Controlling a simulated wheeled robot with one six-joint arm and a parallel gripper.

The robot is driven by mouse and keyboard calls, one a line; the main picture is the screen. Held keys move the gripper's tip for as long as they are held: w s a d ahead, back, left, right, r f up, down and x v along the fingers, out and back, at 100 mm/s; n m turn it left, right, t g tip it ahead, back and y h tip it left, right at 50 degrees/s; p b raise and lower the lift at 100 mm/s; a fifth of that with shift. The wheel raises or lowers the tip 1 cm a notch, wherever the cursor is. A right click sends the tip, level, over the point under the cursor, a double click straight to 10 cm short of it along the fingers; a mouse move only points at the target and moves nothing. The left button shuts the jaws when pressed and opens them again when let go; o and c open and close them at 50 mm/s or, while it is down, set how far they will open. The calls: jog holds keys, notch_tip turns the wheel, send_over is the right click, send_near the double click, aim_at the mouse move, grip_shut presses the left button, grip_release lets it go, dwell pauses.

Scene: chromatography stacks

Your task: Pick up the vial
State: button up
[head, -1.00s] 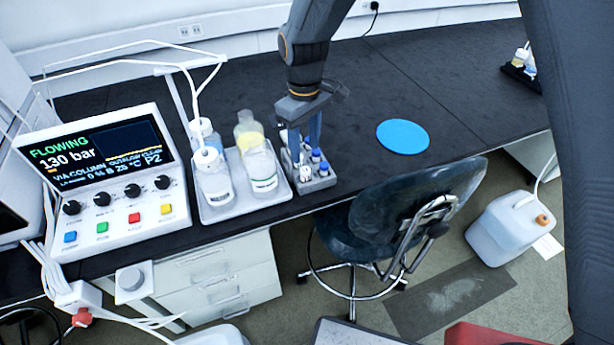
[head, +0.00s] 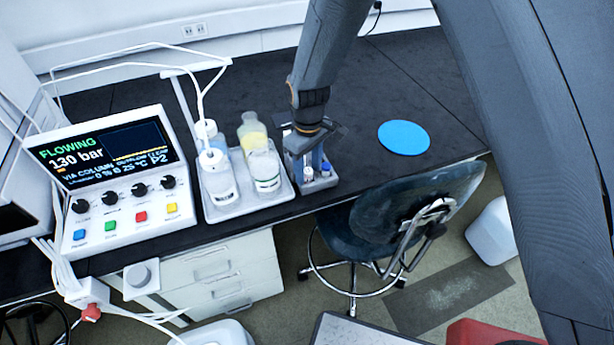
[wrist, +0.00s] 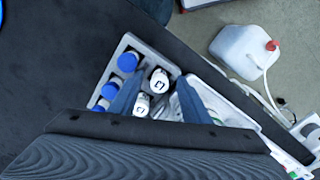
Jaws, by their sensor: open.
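A grey rack (head: 318,186) holds several small vials on the black bench. In the wrist view the rack (wrist: 173,70) shows blue-capped vials (wrist: 128,62) along its left side and two white-capped vials, one farther (wrist: 159,79) and one nearer (wrist: 142,103). In the head view my gripper (head: 311,158) points down over the rack and hides much of it. In the wrist view my gripper (wrist: 157,102) is open, its blue fingers either side of the white-capped vials. Nothing is visibly held. I cannot tell how far down the fingertips reach.
A light tray (head: 228,212) with several bottles stands close left of the rack. A control unit (head: 112,180) reading 130 bar is farther left. A blue disc (head: 404,138) lies on clear bench to the right. A chair (head: 390,215) stands in front.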

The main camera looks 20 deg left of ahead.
jog(key=shift+c, duration=0.4)
grip_shut()
